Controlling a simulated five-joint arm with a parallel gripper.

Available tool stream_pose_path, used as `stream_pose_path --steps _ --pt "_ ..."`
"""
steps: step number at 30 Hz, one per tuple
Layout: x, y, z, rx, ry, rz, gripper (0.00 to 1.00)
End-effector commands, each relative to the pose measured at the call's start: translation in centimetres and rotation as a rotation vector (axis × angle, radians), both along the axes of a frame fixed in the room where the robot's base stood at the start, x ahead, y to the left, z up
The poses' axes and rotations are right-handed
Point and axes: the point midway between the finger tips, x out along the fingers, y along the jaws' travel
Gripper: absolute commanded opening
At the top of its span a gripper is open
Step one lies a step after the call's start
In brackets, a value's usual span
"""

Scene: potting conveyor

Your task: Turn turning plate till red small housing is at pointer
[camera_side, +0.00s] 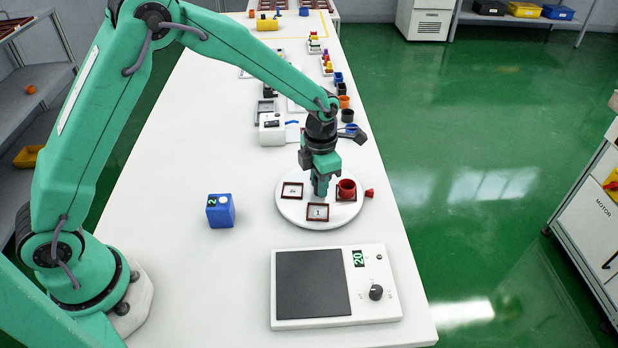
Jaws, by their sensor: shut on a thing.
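The turning plate (287,211) is a white disc on the white table. The red small housing (347,187) is a round red cup in a dark square nest on the plate's right side. The pointer (369,193) is a small red cone just off the plate's right edge. The housing sits beside it with a small gap between them, roughly in line with the plate's middle. My gripper (320,191) points down at the plate's middle, left of the housing. Its fingers are shut on a part of the plate there, which they hide.
Two other nests, one at left (292,190) and one in front (318,211), hold no housing. A blue block (221,211) stands left of the plate. A scale (335,286) lies in front. Several coloured cups and a white device (272,128) stand behind.

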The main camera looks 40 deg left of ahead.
Motion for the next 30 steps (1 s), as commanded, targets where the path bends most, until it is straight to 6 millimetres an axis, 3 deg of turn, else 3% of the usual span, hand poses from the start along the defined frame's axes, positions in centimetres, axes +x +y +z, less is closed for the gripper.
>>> stream_pose_path --steps 2,3,4,17,30 --pt "0.0 0.1 0.2 0.000 0.003 0.001 0.00" --pt "0.0 0.1 0.2 0.000 0.003 0.001 0.29" --pt "-0.1 0.1 0.2 0.000 0.003 0.001 0.33" --pt "0.0 0.0 0.5 0.000 0.000 -0.001 0.33" --pt "0.0 0.0 5.5 0.000 -0.003 0.000 0.33"
